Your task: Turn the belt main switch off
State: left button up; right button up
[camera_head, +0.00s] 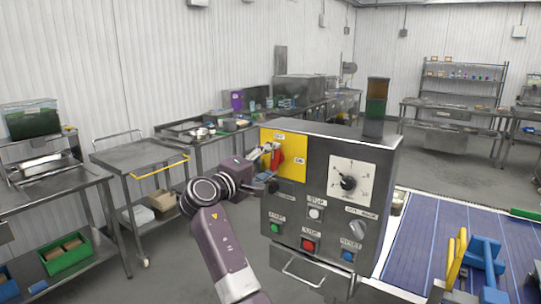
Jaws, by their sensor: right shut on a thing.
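The belt main switch is a red handle (277,158) on a yellow plate (293,172) at the upper left of the grey control box (330,165). A label reading OFF sits above the handle and one reading ON to its right. My right gripper (270,156) reaches in from the left and is shut on the red handle. The fingers partly hide the handle, so its exact angle is hard to tell. My left gripper is not in view.
The box face also has a dial (348,182), several push buttons and a signal tower (376,105) on top. A blue conveyor belt (415,245) with blue and yellow objects lies at the right. A steel cart (135,155) and worktables stand behind on the left.

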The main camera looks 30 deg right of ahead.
jog(key=shift+r+n+p, duration=0.1)
jog(key=shift+n+p, duration=0.35)
jog(key=shift+n, duration=0.25)
jog(key=o, duration=1.2)
jog(key=shift+c, duration=0.2)
jog(key=shift+a, duration=0.1)
jog(key=v, duration=1.2)
